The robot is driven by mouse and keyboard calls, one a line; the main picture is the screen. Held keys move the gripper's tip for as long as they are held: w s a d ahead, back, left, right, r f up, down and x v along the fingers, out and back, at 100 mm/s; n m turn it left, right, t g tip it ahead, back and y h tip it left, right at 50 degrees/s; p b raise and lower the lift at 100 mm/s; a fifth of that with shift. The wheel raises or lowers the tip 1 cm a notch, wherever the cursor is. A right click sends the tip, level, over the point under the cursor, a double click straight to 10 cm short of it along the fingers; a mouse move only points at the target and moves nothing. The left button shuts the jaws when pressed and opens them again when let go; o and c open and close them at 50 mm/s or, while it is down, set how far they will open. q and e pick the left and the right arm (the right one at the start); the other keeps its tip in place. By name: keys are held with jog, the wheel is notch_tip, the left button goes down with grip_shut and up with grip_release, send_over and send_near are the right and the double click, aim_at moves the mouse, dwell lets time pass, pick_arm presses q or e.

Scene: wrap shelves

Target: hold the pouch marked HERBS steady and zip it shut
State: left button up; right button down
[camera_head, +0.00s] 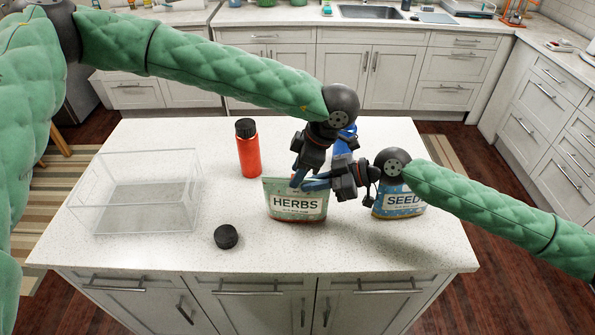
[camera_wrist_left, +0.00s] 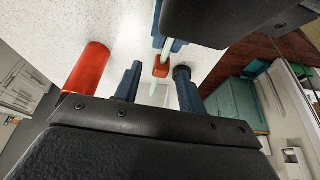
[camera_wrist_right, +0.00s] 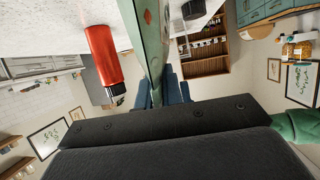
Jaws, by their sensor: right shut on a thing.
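The green pouch marked HERBS (camera_head: 297,207) stands upright near the middle of the counter. My right gripper (camera_head: 312,184) comes in from the right and is shut on the pouch's upper right edge. In the right wrist view the green pouch (camera_wrist_right: 145,40) runs between its fingers. My left gripper (camera_head: 296,180) is above the pouch's top, pointing down. In the left wrist view its fingers (camera_wrist_left: 158,92) are apart, with an orange-red zip slider (camera_wrist_left: 161,69) on the pale zip strip in line with the gap. I cannot tell whether they touch it.
A red bottle with a black lid (camera_head: 249,152) stands behind left. A clear open box (camera_head: 135,205) is at the left, and a black round lid (camera_head: 226,237) lies in front.

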pick_arm(q)
jog(key=shift+a+f, duration=0.1)
jog(key=shift+f, duration=0.2)
jog(key=shift+c, duration=0.4)
grip_shut()
jog(key=shift+a, duration=0.1)
jog(key=a, duration=0.6)
jog(key=shift+w, duration=0.35)
jog(key=shift+a, duration=0.25)
pick_arm(e)
jog(key=shift+f, duration=0.1)
